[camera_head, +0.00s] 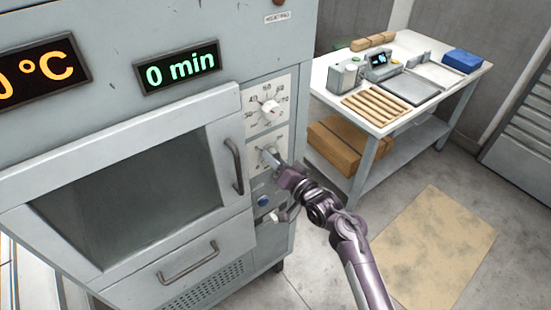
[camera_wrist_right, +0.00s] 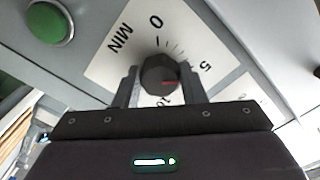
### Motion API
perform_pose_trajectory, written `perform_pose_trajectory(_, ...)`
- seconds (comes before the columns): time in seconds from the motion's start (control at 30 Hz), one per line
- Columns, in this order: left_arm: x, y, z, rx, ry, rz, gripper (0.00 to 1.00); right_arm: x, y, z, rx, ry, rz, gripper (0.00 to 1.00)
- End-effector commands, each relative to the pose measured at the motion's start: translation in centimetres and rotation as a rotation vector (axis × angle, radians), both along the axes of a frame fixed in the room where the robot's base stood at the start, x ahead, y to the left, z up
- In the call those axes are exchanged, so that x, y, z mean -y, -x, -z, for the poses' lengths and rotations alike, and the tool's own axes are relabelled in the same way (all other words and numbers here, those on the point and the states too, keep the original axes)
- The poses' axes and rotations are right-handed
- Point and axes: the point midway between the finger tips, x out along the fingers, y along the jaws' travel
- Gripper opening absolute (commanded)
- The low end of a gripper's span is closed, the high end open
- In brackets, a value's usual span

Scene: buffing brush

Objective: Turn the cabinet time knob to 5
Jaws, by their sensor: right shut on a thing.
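The dark round time knob (camera_wrist_right: 158,74) sits on a white dial plate (camera_wrist_right: 105,68) marked MIN, 0, 5 and 10. In the head view my right gripper (camera_head: 272,160) is at the lower dial on the cabinet front and hides most of that knob. The cabinet's green display (camera_head: 177,69) reads 0 min. My left gripper is not in view.
An upper dial with a pale knob (camera_head: 271,107) is just above. The cabinet door handle (camera_head: 234,166) is close to the left of my gripper. A worktable (camera_head: 381,129) stands to the right; the floor in front is open.

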Motion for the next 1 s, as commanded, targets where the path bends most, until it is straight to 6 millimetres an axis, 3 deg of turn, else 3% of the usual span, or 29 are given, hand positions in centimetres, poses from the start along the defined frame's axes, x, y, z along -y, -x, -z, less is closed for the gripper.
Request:
perform_pose_trajectory(0.43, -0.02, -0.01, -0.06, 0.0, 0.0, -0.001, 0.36, 0.05, -0.09, -0.19, -0.001, -0.009, 0.003, 0.14)
perform_pose_trajectory(0.47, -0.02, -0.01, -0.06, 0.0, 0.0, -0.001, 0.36, 0.05, -0.09, -0.19, -0.001, -0.009, 0.003, 0.4)
perform_pose_trajectory(0.6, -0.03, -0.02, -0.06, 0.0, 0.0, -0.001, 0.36, 0.03, -0.07, -0.15, -0.002, -0.009, 0.002, 0.58)
perform_pose_trajectory(1.0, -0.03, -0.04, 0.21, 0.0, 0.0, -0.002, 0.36, 0.51, 0.59, 0.13, -0.004, -0.007, 0.002, 0.59)
